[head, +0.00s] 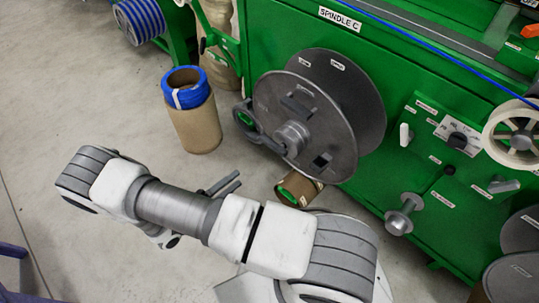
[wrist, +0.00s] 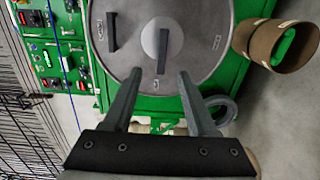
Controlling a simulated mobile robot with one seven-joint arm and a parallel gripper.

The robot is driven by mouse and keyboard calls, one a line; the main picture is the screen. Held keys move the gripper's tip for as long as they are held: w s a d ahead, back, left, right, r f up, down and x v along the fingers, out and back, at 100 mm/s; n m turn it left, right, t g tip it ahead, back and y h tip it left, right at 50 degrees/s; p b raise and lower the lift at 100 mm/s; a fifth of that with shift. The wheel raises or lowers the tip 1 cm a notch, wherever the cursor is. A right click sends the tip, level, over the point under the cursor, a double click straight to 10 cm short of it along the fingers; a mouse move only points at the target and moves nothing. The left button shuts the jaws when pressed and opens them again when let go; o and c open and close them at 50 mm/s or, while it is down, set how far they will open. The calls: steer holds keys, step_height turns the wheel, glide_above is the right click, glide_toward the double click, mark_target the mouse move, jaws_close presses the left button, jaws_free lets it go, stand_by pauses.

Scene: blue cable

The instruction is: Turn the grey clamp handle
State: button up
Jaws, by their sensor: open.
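A large grey reel (head: 330,155) is mounted on the green machine under the SPINDLE C label. A round clamp hub (head: 292,137) sits at its centre, and a grey bar stands out on the disc above it. In the wrist view the reel face (wrist: 190,72) fills the middle, with a dark grey bar handle (wrist: 162,52) across the pale hub. My gripper (head: 238,178) is open and empty, pointing right, below and left of the hub in the head view. Contact with the handle is not visible.
A cardboard tube with green inside (head: 288,196) is just below the reel. A brown drum with a blue coil (head: 195,125) stands at left. A dark curved loop (head: 246,116) sticks out at the reel's left edge.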

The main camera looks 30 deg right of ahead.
steer(key=b, duration=0.2)
glide_toward(274, 150)
steer(key=shift+t, duration=0.3)
steer(key=x, duration=0.9)
steer(key=shift+d, duration=0.25)
jaws_close()
stand_by(0.8)
